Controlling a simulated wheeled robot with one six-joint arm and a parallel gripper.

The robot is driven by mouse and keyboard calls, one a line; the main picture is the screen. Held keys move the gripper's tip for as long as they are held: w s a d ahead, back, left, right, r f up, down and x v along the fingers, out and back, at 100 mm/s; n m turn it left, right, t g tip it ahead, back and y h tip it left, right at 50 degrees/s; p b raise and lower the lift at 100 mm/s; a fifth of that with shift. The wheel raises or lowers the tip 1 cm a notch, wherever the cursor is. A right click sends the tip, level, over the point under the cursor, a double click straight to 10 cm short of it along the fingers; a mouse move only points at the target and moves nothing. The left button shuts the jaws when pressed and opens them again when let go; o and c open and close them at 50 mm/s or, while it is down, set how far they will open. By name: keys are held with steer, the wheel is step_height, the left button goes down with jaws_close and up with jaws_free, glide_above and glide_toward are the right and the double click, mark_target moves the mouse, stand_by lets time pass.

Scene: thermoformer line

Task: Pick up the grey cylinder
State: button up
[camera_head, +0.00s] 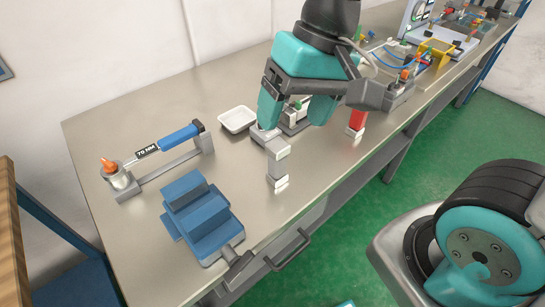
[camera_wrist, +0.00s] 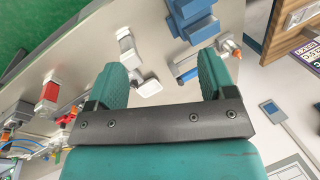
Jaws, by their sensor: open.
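The grey cylinder (camera_head: 278,160) looks like a short, blocky grey post with a pale lower end, standing near the front edge of the workbench. In the wrist view the grey cylinder (camera_wrist: 128,45) lies ahead of the left finger, off to the left of the middle of the jaw gap. My gripper (camera_head: 293,118) is open and empty above the bench, behind and slightly right of the cylinder in the head view. Both teal fingers of my gripper (camera_wrist: 162,64) show apart in the wrist view. I cannot tell their exact height above the bench.
A white tray (camera_head: 238,119) lies behind the cylinder. A red part (camera_head: 357,119) stands to the right. Bare bench (camera_head: 120,235) is at left.

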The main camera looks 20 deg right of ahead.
steer(key=w+d+f+m+h+b, duration=0.1)
steer(key=w+d+f+m, duration=0.2)
steer(key=w+m, duration=0.4)
steer(key=m, duration=0.8)
glide_toward(281, 143)
steer(key=shift+g+h, duration=0.3)
steer(key=f, duration=0.2)
steer(key=a+f, duration=0.1)
steer(key=f, duration=0.4)
steer(key=shift+a+f, duration=0.1)
steer(key=shift+a, duration=0.3)
steer(key=shift+a+f+p, duration=0.25)
steer(key=shift+f+p, duration=0.05)
steer(key=shift+f, duration=0.7)
steer(key=shift+a+f+p, duration=0.2)
steer(key=shift+f+p, duration=0.15)
steer(key=shift+f, duration=0.65)
steer(key=shift+a+f+p, duration=0.25)
steer(key=shift+f+p, duration=0.05)
steer(key=shift+f, duration=0.7)
steer(key=shift+c, duration=0.4)
steer(key=c, duration=1.1)
steer(key=shift+c, duration=0.7)
steer(key=shift+r, duration=0.15)
